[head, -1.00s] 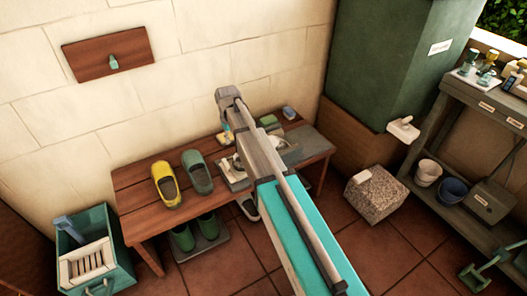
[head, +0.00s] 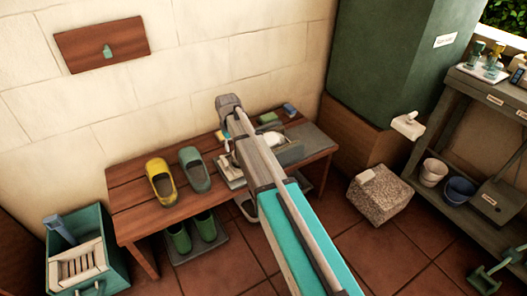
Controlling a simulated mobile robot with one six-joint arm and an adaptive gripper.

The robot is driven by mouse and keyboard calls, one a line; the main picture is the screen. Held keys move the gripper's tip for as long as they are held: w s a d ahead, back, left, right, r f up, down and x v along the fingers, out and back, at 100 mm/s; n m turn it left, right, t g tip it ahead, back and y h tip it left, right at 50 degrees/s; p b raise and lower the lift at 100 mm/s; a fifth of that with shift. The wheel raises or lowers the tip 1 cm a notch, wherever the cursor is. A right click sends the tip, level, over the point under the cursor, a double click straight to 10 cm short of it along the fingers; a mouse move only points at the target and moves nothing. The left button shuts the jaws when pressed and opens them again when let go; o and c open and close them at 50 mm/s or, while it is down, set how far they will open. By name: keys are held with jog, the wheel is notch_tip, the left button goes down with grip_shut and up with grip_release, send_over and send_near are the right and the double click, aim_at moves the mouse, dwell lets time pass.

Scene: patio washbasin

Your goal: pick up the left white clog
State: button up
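On the bench (head: 135,207), a rounded white shape (head: 272,139) shows just right of my arm, by a grey tray-like thing (head: 290,154). It may be a white clog; my arm covers part of it. A pale piece (head: 230,172) shows just left of the arm. I cannot tell which is the left white clog. My gripper is hidden behind my own arm, which reaches over the bench, so its distance to the clog does not show.
A yellow clog (head: 160,184) and a grey-green clog (head: 195,170) stand left on the bench. Green clogs (head: 180,239) sit below. A green crate (head: 60,285) stands at left, a speckled block (head: 380,200) and shelf (head: 455,95) at right.

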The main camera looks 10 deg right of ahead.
aim_at(233, 155)
jog(key=shift+f+b, duration=0.7)
jog(key=shift+f, duration=0.35)
jog(key=f+b, duration=0.3)
jog(key=shift+w+f, duration=0.25)
jog(key=shift+w, duration=0.1)
jog(key=shift+f+b, duration=0.85)
jog(key=shift+b, duration=0.25)
jog(key=shift+c, duration=0.3)
grip_shut()
